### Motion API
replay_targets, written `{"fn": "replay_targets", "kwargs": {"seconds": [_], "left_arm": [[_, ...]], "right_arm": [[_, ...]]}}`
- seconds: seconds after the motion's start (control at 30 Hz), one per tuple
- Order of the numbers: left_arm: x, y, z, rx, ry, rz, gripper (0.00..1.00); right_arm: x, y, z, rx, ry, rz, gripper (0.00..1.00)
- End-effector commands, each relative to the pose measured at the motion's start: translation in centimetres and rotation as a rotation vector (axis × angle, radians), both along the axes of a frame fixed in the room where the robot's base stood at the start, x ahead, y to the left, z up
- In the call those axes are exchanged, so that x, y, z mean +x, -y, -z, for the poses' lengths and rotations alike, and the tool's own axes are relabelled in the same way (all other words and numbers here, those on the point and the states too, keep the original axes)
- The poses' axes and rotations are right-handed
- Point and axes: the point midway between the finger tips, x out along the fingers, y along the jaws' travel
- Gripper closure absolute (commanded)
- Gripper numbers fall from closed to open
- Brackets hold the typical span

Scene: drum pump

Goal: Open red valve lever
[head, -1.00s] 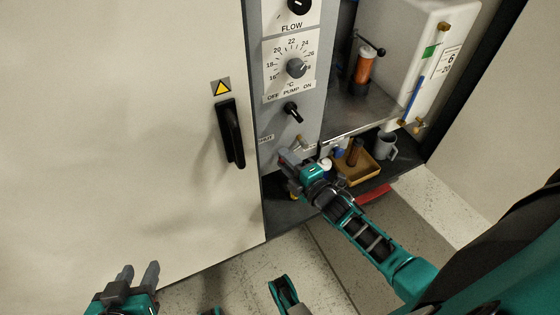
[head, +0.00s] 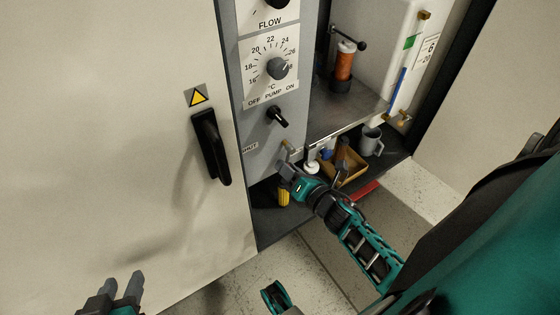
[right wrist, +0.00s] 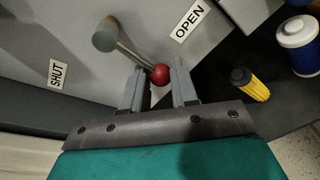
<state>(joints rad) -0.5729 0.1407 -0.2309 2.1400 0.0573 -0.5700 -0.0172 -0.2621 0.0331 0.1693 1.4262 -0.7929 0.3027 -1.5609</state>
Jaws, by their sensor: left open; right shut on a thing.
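The red valve lever has a red ball knob (right wrist: 160,74) on a thin metal rod from a round pivot (right wrist: 105,35) on the grey panel. In the right wrist view the rod slants down to the right, between the SHUT label (right wrist: 57,74) and the OPEN label (right wrist: 190,20). My right gripper (right wrist: 158,80) is shut on the knob. In the head view my right gripper (head: 287,168) is at the panel's lower end and hides the knob. My left gripper (head: 122,288) is open and empty at the lower left, in front of the large pale door.
A black door handle (head: 211,148), a pump switch (head: 277,116) and a temperature dial (head: 278,68) sit above and left. A yellow object (right wrist: 249,84) and a white-and-blue container (right wrist: 298,45) stand close right of my right gripper. A tan tray (head: 352,170) and grey mug (head: 371,141) are further right.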

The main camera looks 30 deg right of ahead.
Motion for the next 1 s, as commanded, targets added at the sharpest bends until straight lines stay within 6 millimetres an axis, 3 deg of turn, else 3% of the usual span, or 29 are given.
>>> {"fn": "replay_targets", "kwargs": {"seconds": [0.03,0.4,0.93,0.97,1.0], "left_arm": [[-0.05,0.08,0.41,0.0,-0.003,0.002,0.57],[0.0,0.44,0.38,-0.009,0.002,0.008,0.57],[0.06,0.44,0.4,-0.008,0.001,0.008,0.57],[0.07,0.43,0.4,-0.008,0.001,0.008,0.57],[0.08,0.42,0.42,-0.008,0.001,0.007,0.57]], "right_arm": [[-0.33,0.9,0.52,-0.027,-0.01,0.018,1.0],[-0.37,1.75,0.31,-0.17,-0.007,0.017,1.0],[-0.32,1.89,0.08,-0.188,-0.003,0.018,1.0],[-0.32,1.9,0.07,-0.188,-0.003,0.018,0.69],[-0.31,1.9,0.06,-0.189,-0.003,0.018,0.65]]}}
